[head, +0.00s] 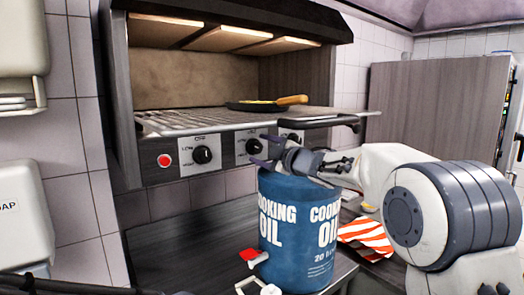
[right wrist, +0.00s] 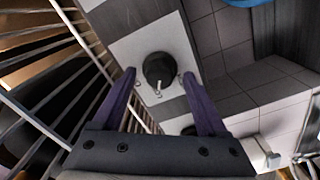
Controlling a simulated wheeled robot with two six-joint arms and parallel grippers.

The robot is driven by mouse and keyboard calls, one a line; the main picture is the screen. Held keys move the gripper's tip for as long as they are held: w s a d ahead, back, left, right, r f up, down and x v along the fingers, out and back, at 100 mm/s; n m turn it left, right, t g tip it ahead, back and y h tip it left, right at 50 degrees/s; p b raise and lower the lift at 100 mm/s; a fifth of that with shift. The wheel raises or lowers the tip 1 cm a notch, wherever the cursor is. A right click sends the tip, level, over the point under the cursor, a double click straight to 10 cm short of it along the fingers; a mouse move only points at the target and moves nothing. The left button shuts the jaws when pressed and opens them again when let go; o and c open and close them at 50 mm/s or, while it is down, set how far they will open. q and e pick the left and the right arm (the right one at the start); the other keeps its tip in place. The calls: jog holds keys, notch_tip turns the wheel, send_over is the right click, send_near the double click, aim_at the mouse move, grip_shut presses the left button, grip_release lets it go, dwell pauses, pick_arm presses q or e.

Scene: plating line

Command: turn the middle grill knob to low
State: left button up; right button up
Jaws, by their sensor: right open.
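The grill's front panel carries a row of black knobs on pale plates. The middle grill knob (head: 254,146) is dark and round, right of the left knob (head: 203,155). My right gripper (head: 263,151) is in front of it with its purple fingers apart. In the right wrist view, a black knob (right wrist: 159,69) with a light pointer mark lies ahead, between the open fingertips (right wrist: 158,76). Contact with the fingers cannot be told. The lettering around the middle knob is too small to read. My left gripper is not in view.
A blue cooking oil drum (head: 285,228) with a red-handled tap stands below my right gripper. A pan (head: 255,106) with a wooden handle sits on the grill grate (head: 190,121). A dark bar handle (head: 318,122) juts out above the right knob (head: 294,137). A red-striped cloth (head: 366,237) lies right of the drum.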

jog(key=b+v, duration=0.3)
jog(key=v, duration=0.7)
jog(key=shift+s+d, duration=0.1)
jog(key=s+a+f+m+g+h, duration=0.25)
jog(key=s+f+m+h, duration=0.2)
jog(key=s+f, duration=0.5)
jog(key=s+a+f+m+g+h, duration=0.1)
jog(key=s+f+m+g+h, duration=0.35)
jog(key=f, duration=0.75)
jog(key=s+f+m+g, duration=0.1)
jog(key=s+f+g, duration=0.2)
jog(key=s, duration=1)
jog(key=s+d+f+m+g, duration=0.1)
jog(key=s+f+g, duration=0.3)
jog(key=s+f, duration=0.4)
jog(key=s, duration=0.5)
jog(key=shift+s+d+m+g+h, duration=0.3)
jog(key=shift+m, duration=0.1)
